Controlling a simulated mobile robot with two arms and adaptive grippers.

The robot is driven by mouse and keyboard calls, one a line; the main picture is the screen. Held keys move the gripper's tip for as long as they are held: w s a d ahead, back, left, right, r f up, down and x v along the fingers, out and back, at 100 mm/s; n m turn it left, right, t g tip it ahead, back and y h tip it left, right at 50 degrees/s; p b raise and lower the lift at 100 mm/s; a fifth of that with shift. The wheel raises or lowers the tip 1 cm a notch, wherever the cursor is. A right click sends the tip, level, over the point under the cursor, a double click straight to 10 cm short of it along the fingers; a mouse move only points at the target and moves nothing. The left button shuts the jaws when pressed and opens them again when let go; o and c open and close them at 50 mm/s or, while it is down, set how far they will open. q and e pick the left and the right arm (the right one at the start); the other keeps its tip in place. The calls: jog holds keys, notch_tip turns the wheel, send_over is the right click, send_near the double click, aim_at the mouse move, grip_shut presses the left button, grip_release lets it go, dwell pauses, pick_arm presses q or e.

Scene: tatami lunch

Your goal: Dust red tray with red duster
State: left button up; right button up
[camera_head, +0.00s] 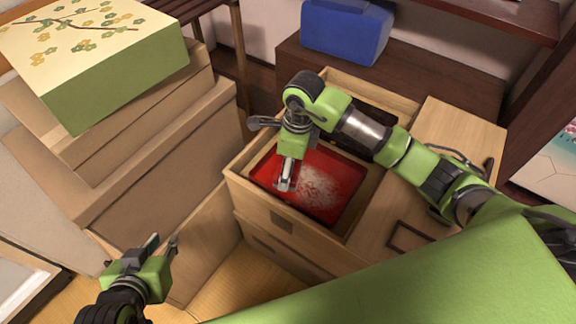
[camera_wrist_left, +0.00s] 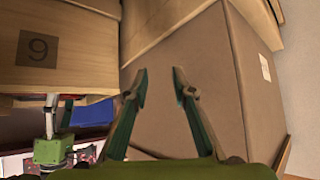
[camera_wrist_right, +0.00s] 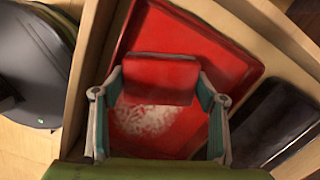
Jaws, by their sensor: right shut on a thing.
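The red tray (camera_head: 342,167) lies in an open compartment of a light wooden chest. A pale dusty patch covers part of it; the tray also shows in the right wrist view (camera_wrist_right: 215,55). My right gripper (camera_head: 284,183) reaches down over the tray's left part. It is shut on the red duster (camera_wrist_right: 160,80), which is over the tray beside the pale patch. I cannot tell if the duster touches the tray. In the head view the duster is hard to make out against the tray. My left gripper (camera_head: 165,241) is open and empty, low at the left, away from the chest.
Large cardboard boxes (camera_head: 168,165) are stacked at the left, with a green floral box (camera_head: 125,85) on top. A blue container (camera_head: 345,30) stands behind the chest. The wooden compartment walls (camera_head: 283,218) closely surround the tray.

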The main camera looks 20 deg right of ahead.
aim_at(299, 178)
pick_arm(q)
jog(key=shift+w+d+r+t, duration=0.2)
jog(key=shift+w+r+t, duration=0.1)
jog(key=shift+w+r, duration=0.2)
pick_arm(e)
jog(key=shift+f, duration=0.15)
pick_arm(q)
jog(key=shift+w+r, duration=0.15)
